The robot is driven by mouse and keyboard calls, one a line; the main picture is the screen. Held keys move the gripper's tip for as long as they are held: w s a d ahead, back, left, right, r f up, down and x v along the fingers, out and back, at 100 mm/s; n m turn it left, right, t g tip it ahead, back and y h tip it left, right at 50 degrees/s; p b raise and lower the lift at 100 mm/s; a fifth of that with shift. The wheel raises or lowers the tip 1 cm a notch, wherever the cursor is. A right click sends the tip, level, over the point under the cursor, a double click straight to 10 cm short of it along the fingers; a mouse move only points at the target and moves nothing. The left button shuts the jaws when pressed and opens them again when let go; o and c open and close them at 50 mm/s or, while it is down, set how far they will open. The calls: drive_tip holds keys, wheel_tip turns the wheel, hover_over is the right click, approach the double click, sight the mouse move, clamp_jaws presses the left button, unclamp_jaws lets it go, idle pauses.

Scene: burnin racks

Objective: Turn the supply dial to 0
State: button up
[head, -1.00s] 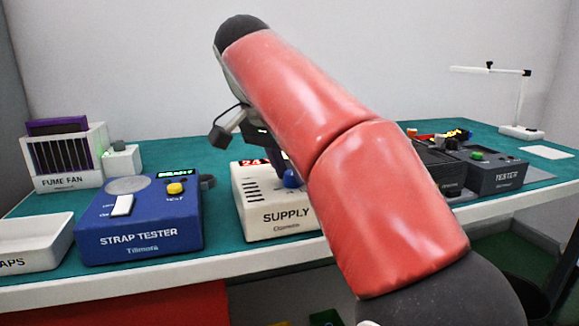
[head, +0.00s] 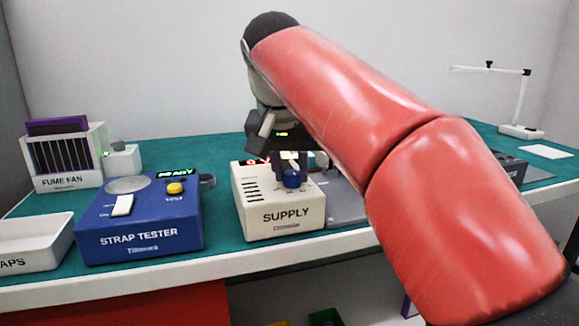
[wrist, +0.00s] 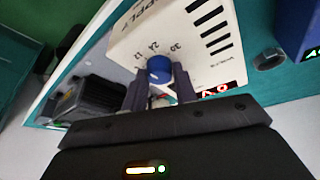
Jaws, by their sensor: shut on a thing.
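The supply box (head: 283,213) is a cream unit with vents on its front and the word SUPPLY, standing near the table's front edge. Its blue dial (head: 292,178) is on the sloped top, and it also shows in the wrist view (wrist: 159,70) with the marks 12, 24 and 30 around it. My gripper (head: 291,165) reaches down from behind, and its two fingers (wrist: 160,88) are shut on the dial, one on each side. A red display (wrist: 216,91) is partly hidden by my gripper; its last digit looks like 0.
The blue strap tester (head: 140,225) stands left of the supply box, with a gap between. The fume fan (head: 68,160) and a white tray (head: 35,242) are further left. My arm hides much of the table's right side, where a dark tester (head: 510,168) partly shows.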

drive_tip(key=n, duration=0.2)
drive_tip(key=n+y, duration=0.2)
drive_tip(key=n, duration=0.1)
drive_tip(key=shift+d+r+n, duration=0.1)
drive_tip(key=shift+d+n, duration=0.2)
drive_tip(key=n+y, duration=0.1)
drive_tip(key=n, duration=0.1)
drive_tip(key=n+y, duration=0.1)
drive_tip(key=n, duration=0.2)
drive_tip(key=shift+w+d+g, duration=0.1)
drive_tip(key=shift+g, duration=0.3)
drive_tip(key=n+g, duration=0.1)
drive_tip(key=n, duration=0.2)
drive_tip(key=n+y, duration=0.1)
drive_tip(key=n, duration=0.1)
drive_tip(key=shift+w+d+n+g, duration=0.15)
drive_tip(key=shift+w+n+g, duration=0.05)
drive_tip(key=shift+n+g, duration=0.2)
drive_tip(key=shift+w+n+g+y, duration=0.15)
drive_tip(key=shift+n+g, duration=0.25)
drive_tip(key=shift+n, duration=0.7)
drive_tip(key=shift+s+n+g+y, duration=0.1)
drive_tip(key=shift+n+g+y, duration=0.25)
drive_tip(key=shift+n, duration=0.75)
drive_tip(key=o, duration=1)
drive_tip(key=shift+c, duration=0.2)
